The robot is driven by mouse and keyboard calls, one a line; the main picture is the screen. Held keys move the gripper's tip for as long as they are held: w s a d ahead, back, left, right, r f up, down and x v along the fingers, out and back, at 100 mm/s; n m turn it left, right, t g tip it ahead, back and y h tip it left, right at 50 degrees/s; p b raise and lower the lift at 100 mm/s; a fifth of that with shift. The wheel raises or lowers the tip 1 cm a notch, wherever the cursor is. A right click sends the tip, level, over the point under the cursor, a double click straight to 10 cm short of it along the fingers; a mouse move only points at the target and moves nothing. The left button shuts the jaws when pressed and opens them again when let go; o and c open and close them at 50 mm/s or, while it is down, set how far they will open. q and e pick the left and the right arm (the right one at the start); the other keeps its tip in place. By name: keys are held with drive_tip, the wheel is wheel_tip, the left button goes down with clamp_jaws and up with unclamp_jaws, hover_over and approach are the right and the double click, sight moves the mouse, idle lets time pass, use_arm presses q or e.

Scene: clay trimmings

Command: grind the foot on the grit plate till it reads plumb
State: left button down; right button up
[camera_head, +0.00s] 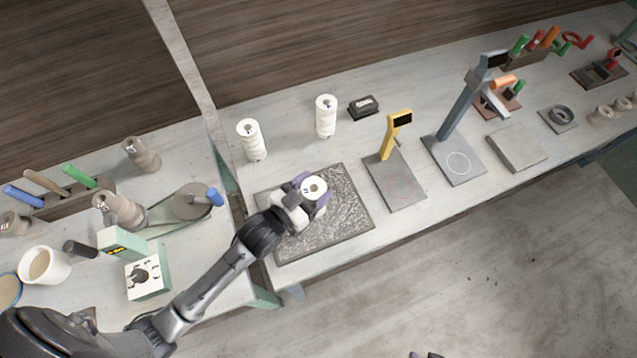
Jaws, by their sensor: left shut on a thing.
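The grit plate (345,222) is a dark grey, rough square slab at the middle of the bench. My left gripper (311,194), with purple fingers, is shut on a white round piece (316,186) over the plate's upper middle. The piece shows its pale top with a small dark mark. Its foot is hidden, so I cannot tell whether it touches the plate. A yellow gauge (388,137) with a dark display stands on a grey base with a red circle. Its reading is not legible. Small parts at the bottom edge seem to be my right gripper (426,354), mostly cut off.
Two white ribbed cylinders (251,140) (326,117) and a small black box (364,107) stand behind the plate. A taller grey gauge (461,108) and a grey slab (517,147) are to the right. The left bench holds a mug (44,265) and tools.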

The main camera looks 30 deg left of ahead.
use_arm(q)
drive_tip(key=shift+s+a, duration=0.35)
drive_tip(key=shift+s+a+f+p, duration=0.15)
drive_tip(key=shift+s+a+p, duration=0.3)
drive_tip(key=shift+s+a, duration=0.1)
drive_tip(key=shift+s, duration=0.1)
drive_tip(key=shift+s+a+p, duration=0.4)
drive_tip(key=shift+s+a, duration=0.2)
drive_tip(key=shift+s, duration=0.05)
